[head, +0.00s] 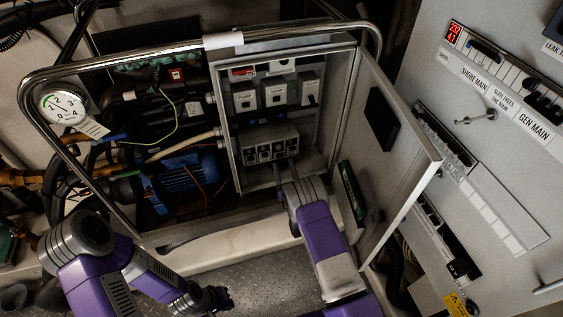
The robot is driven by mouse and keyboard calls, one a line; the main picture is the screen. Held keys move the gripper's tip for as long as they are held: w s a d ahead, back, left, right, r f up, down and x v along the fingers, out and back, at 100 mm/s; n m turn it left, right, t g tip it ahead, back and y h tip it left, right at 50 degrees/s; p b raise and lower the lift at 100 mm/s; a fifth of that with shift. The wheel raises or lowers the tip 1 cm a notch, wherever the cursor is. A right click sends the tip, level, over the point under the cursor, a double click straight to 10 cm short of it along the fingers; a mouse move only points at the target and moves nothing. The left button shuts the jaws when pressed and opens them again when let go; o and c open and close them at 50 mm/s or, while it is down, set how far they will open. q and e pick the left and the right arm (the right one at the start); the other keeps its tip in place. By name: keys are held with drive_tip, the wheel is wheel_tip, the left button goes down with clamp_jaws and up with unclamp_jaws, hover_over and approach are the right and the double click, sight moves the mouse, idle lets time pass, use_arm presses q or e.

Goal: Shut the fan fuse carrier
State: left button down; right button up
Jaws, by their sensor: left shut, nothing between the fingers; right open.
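Three pale fuse carriers sit in a row in the open control box: a left one (245,98), a middle one (275,94) and a right one (310,90). Their small labels are too blurred to read, so I cannot tell which is the fan one. The right one looks turned differently from the other two. My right gripper (283,172) reaches into the box, open, below the carriers and close to a grey block with dark sockets (270,150). My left gripper (217,299) is shut and empty, low over the floor, outside the frame.
The box door (385,150) stands open on the right, beside my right arm. A chrome tube rail (130,61) runs around the chiller. A blue motor (182,180), cables and a gauge (63,106) are left. A switch panel (480,150) stands far right.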

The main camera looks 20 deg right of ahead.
sight(279, 151)
drive_tip(key=shift+x, duration=1.35)
clamp_jaws()
drive_tip(key=shift+w+r+g+p, duration=0.1)
drive_tip(key=shift+r+g+p, duration=0.2)
drive_tip(key=shift+w+r+g+p, duration=0.2)
drive_tip(key=shift+r+g+p, duration=0.3)
drive_tip(key=shift+g+p, duration=0.5)
drive_tip(key=shift+w+g+p, duration=0.35)
drive_tip(key=shift+g+p, duration=0.45)
drive_tip(key=shift+p, duration=0.1)
